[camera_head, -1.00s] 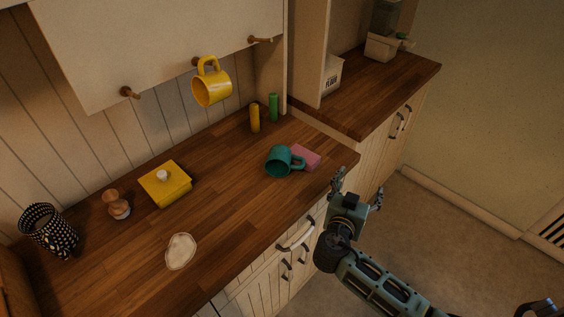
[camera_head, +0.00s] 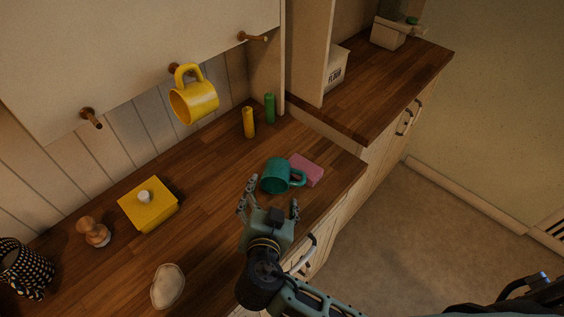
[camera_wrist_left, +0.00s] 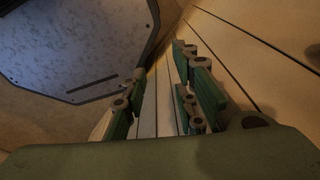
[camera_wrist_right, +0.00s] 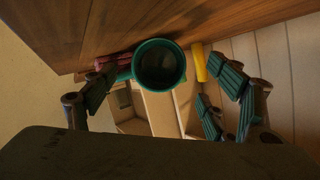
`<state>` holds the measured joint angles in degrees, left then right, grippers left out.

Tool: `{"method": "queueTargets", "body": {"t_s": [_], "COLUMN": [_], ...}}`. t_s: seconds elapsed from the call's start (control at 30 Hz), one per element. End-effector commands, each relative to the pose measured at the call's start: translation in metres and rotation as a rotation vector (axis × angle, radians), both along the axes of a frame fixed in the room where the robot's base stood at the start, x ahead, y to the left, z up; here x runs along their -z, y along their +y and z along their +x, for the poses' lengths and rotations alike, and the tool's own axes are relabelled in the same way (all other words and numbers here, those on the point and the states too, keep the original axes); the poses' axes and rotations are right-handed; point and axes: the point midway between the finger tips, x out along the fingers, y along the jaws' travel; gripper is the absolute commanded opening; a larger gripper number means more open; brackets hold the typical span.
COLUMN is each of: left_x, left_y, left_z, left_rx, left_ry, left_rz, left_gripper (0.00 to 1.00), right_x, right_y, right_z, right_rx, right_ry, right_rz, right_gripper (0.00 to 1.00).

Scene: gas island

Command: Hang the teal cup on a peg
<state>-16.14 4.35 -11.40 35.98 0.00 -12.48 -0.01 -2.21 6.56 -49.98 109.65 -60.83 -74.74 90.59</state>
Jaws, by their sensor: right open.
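The teal cup (camera_head: 268,181) rests on the wooden counter, its handle toward the pink block. In the right wrist view the cup's (camera_wrist_right: 181,73) round mouth faces my gripper. My right gripper (camera_head: 268,203) is just in front of the cup, open and empty, fingers spread. The same gripper (camera_wrist_right: 163,92) shows its fingers on either side of the cup in the right wrist view, apart from it. Free pegs are at the left (camera_head: 91,118) and right (camera_head: 253,37) of the wall panel; a yellow mug (camera_head: 194,103) hangs on the middle peg. My left gripper (camera_wrist_left: 160,95) is open and empty.
A pink block (camera_head: 306,170) lies right beside the cup. Yellow (camera_head: 249,122) and green (camera_head: 270,108) cylinders stand behind it. A yellow box (camera_head: 148,206), wooden item (camera_head: 93,232), pale dish (camera_head: 168,286) and patterned cup (camera_head: 24,268) are at left. The middle counter is clear.

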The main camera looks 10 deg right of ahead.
Motion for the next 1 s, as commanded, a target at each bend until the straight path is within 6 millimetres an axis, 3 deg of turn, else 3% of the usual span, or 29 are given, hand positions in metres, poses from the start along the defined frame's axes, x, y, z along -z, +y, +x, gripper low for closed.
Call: {"method": "queueTargets", "body": {"t_s": [0.13, 0.43, 0.6, 0.87, 1.0], "left_x": [-0.008, -0.031, -0.034, -0.036, -0.035], "left_y": [0.000, 0.006, 0.006, 0.004, 0.004], "left_z": [-0.004, -0.042, -0.033, -0.006, -0.010], "left_rx": [0.001, 0.003, 0.003, 0.004, 0.004], "left_ry": [0.005, 0.059, 0.047, 0.006, 0.012], "left_rz": [0.001, 0.009, 0.009, 0.004, 0.005], "left_gripper": [0.27, 0.27, 0.27, 0.27, 0.27], "right_x": [0.003, 0.010, 0.021, 0.024, 0.024], "right_y": [-0.006, -0.018, -0.021, -0.022, -0.022], "right_z": [0.016, 0.049, 0.063, 0.065, 0.065], "right_rx": [0.002, 0.002, 0.002, 0.002, 0.002], "right_ry": [-0.001, -0.002, 0.000, 0.001, 0.001], "right_rz": [-0.006, -0.008, -0.006, -0.003, -0.003], "right_gripper": [0.78, 0.78, 0.78, 0.78, 0.68]}}
